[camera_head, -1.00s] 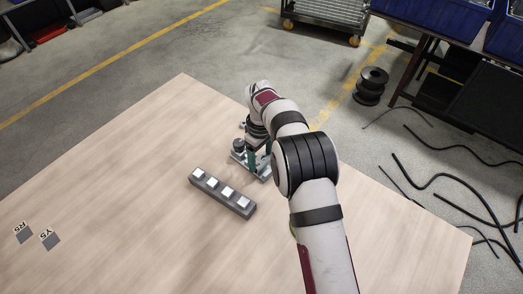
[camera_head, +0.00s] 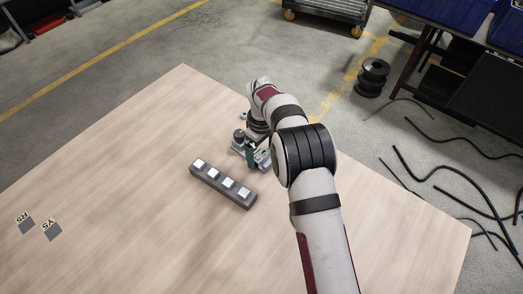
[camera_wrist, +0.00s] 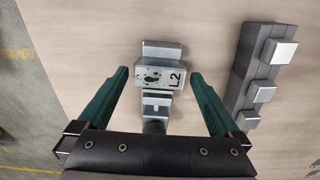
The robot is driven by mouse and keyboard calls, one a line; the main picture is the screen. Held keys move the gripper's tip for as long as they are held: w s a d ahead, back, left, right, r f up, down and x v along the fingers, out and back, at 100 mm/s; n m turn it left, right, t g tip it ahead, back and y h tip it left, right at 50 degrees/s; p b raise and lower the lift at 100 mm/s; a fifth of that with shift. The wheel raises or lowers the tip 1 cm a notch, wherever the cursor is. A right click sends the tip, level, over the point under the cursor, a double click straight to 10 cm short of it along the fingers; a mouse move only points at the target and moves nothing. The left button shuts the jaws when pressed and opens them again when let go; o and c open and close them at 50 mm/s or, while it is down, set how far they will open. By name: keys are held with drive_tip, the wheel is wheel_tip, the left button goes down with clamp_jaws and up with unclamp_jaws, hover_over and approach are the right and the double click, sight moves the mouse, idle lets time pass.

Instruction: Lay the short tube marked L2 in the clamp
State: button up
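The short tube marked L2 (camera_wrist: 158,77) shows in the wrist view as a grey block with L2 printed at its right end. It lies across the metal clamp (camera_wrist: 157,50), whose parts show above and below it. My gripper (camera_wrist: 158,78) is open, with one green finger on each side of the tube and a visible gap to both. In the head view the clamp (camera_head: 239,148) stands at the table's far side, beside my gripper (camera_head: 252,155). My arm hides part of it, and I cannot make out the tube there.
A dark grey rack (camera_head: 211,184) with several pale square-topped pieces lies near the clamp; it also shows in the wrist view (camera_wrist: 241,78). Two marked tags, R5 (camera_head: 26,226) and Y5 (camera_head: 51,234), lie at the left. The rest of the tabletop is clear.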

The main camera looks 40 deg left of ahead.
wheel_tip(320, 180, up, 16)
idle(0.3)
drive_tip(key=shift+f, duration=0.1)
drive_tip(key=s+d+r+m, duration=0.1)
drive_tip(key=d+r+m, duration=0.35)
drive_tip(key=d, duration=0.65)
drive_tip(key=s+d+r+m, duration=0.1)
drive_tip(key=d+r+m, duration=0.35)
drive_tip(key=d, duration=0.55)
drive_tip(key=s+d+f+m+y, duration=0.1)
drive_tip(key=s+d+f+m, duration=0.1)
drive_tip(key=s+d+m, duration=0.5)
drive_tip(key=s+d+f+m, duration=0.3)
drive_tip(key=s+d+m, duration=0.4)
drive_tip(key=s, duration=0.6)
drive_tip(key=shift+d+y, duration=0.4)
drive_tip(key=shift+d, duration=0.5)
